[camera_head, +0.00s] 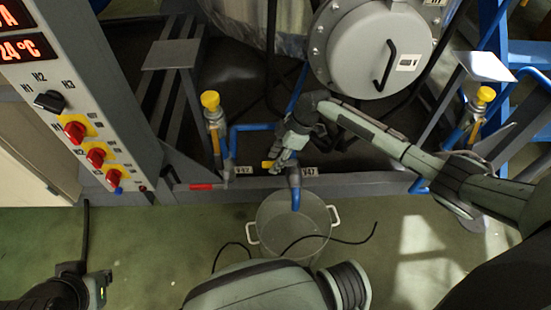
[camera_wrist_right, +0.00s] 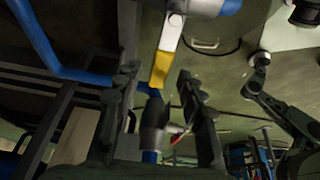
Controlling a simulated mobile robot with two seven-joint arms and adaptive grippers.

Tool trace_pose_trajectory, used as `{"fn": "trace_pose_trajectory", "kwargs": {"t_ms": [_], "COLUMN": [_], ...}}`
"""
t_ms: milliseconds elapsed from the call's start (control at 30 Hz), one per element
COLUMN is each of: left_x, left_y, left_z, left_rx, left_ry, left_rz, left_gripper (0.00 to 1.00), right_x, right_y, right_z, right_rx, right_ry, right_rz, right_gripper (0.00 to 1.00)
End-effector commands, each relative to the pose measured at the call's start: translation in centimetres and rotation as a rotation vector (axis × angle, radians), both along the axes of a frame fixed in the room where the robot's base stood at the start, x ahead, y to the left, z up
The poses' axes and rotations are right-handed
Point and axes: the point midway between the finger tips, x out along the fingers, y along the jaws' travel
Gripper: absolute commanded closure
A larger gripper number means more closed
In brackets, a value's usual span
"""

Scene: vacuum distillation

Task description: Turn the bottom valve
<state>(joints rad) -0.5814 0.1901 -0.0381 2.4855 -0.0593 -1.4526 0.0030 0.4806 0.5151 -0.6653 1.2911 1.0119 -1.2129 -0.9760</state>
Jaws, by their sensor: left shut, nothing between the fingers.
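The bottom valve has a yellow lever handle (camera_head: 267,164) on the low pipe by the V47 label (camera_head: 309,170), with a blue outlet (camera_head: 295,198) pointing down. My right gripper (camera_head: 290,138) reaches down from the right over this valve. In the right wrist view the yellow lever (camera_wrist_right: 161,69) lies between and just ahead of the two dark fingertips (camera_wrist_right: 157,82), which are apart. I cannot tell whether either finger touches it. My left gripper (camera_head: 75,270) is shut and empty at the lower left, far from the valve.
A clear bucket (camera_head: 262,217) with two handles stands under the outlet. A red-handled valve (camera_head: 202,186) is to the left. The control panel (camera_head: 60,80), a round steel vessel (camera_head: 365,50) and frame bars surround the valve.

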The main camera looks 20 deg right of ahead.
Motion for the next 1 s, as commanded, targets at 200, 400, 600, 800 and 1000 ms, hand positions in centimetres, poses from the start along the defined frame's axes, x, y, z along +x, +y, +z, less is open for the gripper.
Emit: {"fn": "trace_pose_trajectory", "kwargs": {"t_ms": [200, 400, 600, 800, 1000], "left_x": [0.14, 0.12, 0.10, 0.10, -0.01], "left_y": [-0.08, -0.04, -0.02, 0.01, 0.05], "left_z": [0.00, -0.01, -0.03, -0.04, 0.01], "left_rx": [-0.001, 0.000, 0.000, 0.001, 0.002], "left_ry": [-0.005, -0.004, -0.003, -0.002, 0.003], "left_rz": [-0.002, -0.002, -0.001, -0.002, 0.000], "left_gripper": [1.00, 1.00, 1.00, 1.00, 1.00], "right_x": [0.03, 0.02, 0.02, 0.01, 0.03], "right_y": [0.04, 0.04, 0.03, 0.02, 0.00], "right_z": [-0.11, -0.10, -0.10, -0.10, -0.06], "right_rx": [0.000, -0.001, -0.001, -0.001, -0.001], "right_ry": [-0.001, 0.000, 0.000, 0.000, 0.000], "right_rz": [0.001, 0.001, 0.000, 0.000, -0.005], "right_gripper": [0.60, 0.79, 1.00, 1.00, 1.00]}}
